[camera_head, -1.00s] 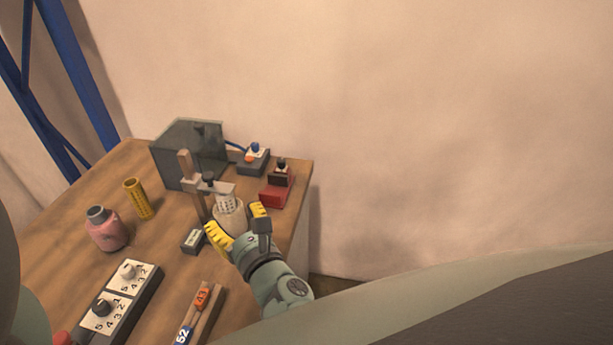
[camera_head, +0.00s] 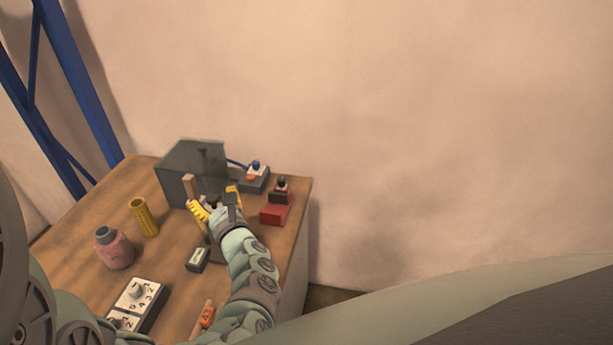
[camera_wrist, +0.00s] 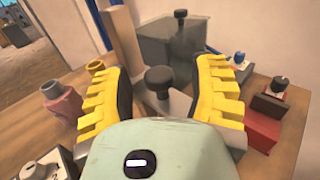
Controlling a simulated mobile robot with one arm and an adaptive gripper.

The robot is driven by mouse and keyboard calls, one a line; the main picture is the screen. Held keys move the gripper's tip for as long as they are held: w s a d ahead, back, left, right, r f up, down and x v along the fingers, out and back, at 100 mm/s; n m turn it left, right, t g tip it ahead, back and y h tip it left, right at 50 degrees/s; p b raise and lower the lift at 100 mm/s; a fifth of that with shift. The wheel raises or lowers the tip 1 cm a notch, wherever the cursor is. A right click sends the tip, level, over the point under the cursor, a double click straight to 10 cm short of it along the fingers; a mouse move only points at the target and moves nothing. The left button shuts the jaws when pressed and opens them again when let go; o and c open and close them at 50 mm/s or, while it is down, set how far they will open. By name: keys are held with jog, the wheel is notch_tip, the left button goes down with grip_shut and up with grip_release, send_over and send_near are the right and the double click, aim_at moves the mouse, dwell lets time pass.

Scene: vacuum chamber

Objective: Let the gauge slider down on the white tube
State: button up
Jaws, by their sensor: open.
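My gripper (camera_head: 216,204) has yellow fingers spread open around the gauge slider, over the wooden table. In the wrist view my gripper (camera_wrist: 163,75) shows a finger on each side of the slider's black knob (camera_wrist: 159,79), with a visible gap to each. A grey piece (camera_wrist: 178,103) of the slider shows beside the knob. The wooden post (camera_wrist: 125,45) stands upright behind the left finger, and its top shows in the head view (camera_head: 190,184). The white tube is hidden behind my gripper and arm in both current views.
A dark grey box (camera_head: 198,158) stands close behind the post. A red block (camera_head: 274,214) and a blue-knobbed switch (camera_head: 256,170) are to the right. A small grey box (camera_head: 197,259), a pink bottle (camera_head: 114,248) and a yellow cylinder (camera_head: 144,217) are to the left.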

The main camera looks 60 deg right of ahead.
jog(key=shift+w, duration=0.4)
jog(key=shift+o, duration=0.3)
